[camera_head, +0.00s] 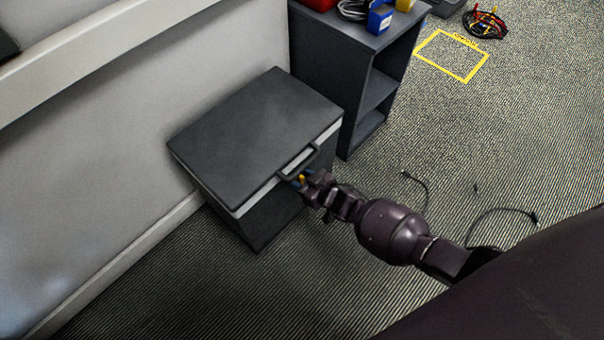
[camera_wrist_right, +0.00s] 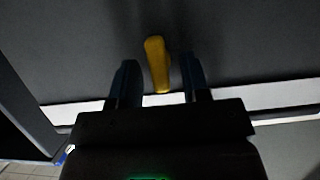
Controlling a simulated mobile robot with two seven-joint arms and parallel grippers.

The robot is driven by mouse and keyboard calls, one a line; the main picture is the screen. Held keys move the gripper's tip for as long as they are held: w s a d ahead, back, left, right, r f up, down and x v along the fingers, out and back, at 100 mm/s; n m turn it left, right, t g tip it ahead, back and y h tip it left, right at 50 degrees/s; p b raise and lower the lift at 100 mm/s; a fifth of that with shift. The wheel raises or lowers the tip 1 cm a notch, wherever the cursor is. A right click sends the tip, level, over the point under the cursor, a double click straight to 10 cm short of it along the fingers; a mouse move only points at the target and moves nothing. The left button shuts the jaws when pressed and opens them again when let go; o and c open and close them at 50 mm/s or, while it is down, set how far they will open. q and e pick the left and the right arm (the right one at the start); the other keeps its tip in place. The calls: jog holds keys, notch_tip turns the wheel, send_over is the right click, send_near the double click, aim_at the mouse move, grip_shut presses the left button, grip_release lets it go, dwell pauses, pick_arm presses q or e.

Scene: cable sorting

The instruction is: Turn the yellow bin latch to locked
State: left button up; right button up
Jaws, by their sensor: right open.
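The dark grey bin (camera_head: 255,130) stands against the wall with its lid closed; a handle (camera_head: 300,160) is on its front edge. The yellow latch (camera_head: 302,178) shows as a small yellow spot just below the handle, mostly hidden by my gripper. In the right wrist view the yellow latch (camera_wrist_right: 157,64) stands nearly upright, slightly tilted, on the dark bin face. My right gripper (camera_head: 306,180) is at the bin's front. Its two fingers (camera_wrist_right: 159,84) are open, one on each side of the latch's end, with gaps visible. My left gripper is in neither view.
A dark shelf unit (camera_head: 345,60) stands right behind the bin, with blue and yellow items (camera_head: 380,16) on top. Loose black cables (camera_head: 500,212) lie on the carpet at right. A yellow floor outline (camera_head: 452,56) and a cable bundle (camera_head: 485,24) are farther back.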

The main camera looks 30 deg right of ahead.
grip_shut()
